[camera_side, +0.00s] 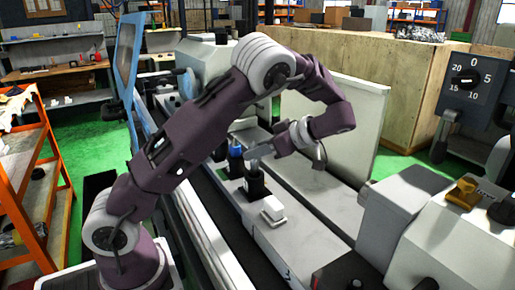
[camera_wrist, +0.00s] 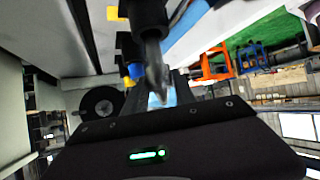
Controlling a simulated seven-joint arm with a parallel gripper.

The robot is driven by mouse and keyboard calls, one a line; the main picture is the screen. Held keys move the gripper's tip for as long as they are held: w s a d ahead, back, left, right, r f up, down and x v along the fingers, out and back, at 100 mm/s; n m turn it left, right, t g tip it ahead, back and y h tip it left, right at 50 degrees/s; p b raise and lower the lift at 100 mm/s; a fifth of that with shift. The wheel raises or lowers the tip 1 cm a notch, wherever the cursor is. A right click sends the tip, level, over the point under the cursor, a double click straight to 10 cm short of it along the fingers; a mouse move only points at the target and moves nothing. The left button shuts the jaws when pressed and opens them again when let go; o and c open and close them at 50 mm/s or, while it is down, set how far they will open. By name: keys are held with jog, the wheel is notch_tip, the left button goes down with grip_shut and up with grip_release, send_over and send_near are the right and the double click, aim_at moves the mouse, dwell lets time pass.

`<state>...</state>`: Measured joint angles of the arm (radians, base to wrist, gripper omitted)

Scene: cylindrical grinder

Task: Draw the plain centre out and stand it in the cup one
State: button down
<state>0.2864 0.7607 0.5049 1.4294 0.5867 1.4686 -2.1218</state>
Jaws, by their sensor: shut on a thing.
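My gripper (camera_side: 262,151) reaches in from the right in the side view and is shut on a centre, low over a row of small holders on the machine bed. In the wrist view the centre is a dark grey pointed piece (camera_wrist: 154,62), with a black part (camera_wrist: 143,14) behind it. In the side view a black holder (camera_side: 255,185) stands directly under my fingertips; I cannot tell whether the centre is still seated in it. I cannot tell which holder is cup one.
A white block (camera_side: 273,209) sits on the bed in front of the black holder. A pale upright panel (camera_side: 350,130) stands behind my wrist. The machine's grey housing (camera_side: 410,220) is at the right. The bed (camera_side: 320,190) between them is mostly clear.

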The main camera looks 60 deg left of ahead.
aim_at(257, 178)
jog(key=shift+f, duration=2)
jog(key=c, duration=0.9)
grip_release()
jog(key=shift+c, duration=0.2)
jog(key=shift+d, duration=0.1)
jog(key=v, duration=0.6)
jog(key=shift+w+d+r, duration=0.2)
jog(key=shift+d, duration=0.1)
